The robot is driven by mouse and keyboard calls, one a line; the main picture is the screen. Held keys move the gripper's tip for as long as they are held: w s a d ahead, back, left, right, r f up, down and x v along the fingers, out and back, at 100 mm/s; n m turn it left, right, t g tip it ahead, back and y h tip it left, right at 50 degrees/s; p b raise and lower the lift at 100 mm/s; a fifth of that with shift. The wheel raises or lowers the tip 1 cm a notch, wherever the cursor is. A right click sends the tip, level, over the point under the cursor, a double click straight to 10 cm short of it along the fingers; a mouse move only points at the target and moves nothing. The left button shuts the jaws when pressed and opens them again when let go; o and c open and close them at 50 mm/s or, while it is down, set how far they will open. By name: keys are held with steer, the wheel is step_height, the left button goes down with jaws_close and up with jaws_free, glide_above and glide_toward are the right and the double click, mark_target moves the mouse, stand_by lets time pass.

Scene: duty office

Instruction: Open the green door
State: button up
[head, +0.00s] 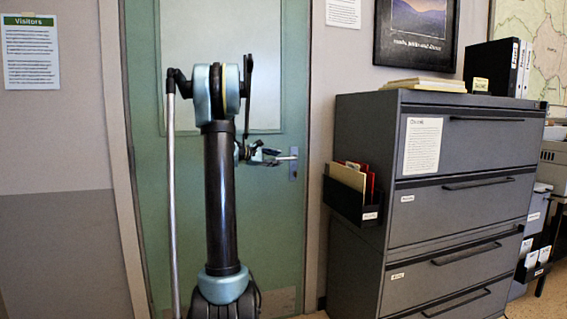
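The green door (270,215) stands in the middle of the head view, behind my arm. It appears shut in its frame and has a pale panel (265,90) in its upper half. Its lever handle (288,158) sits near the right edge, above a lock plate (293,172). My gripper (268,156) is just left of the lever, at about the same height. Its fingers are small and dark, and I cannot tell whether they touch the lever or are open. My arm hides the middle and left part of the door.
A grey filing cabinet (360,140) stands right of the door, with a black folder holder (345,200) on its side. A visitors notice (31,52) hangs on the left wall. The wall below it is clear.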

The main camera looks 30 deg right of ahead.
mark_target(285, 159)
steer(key=shift+x, duration=3)
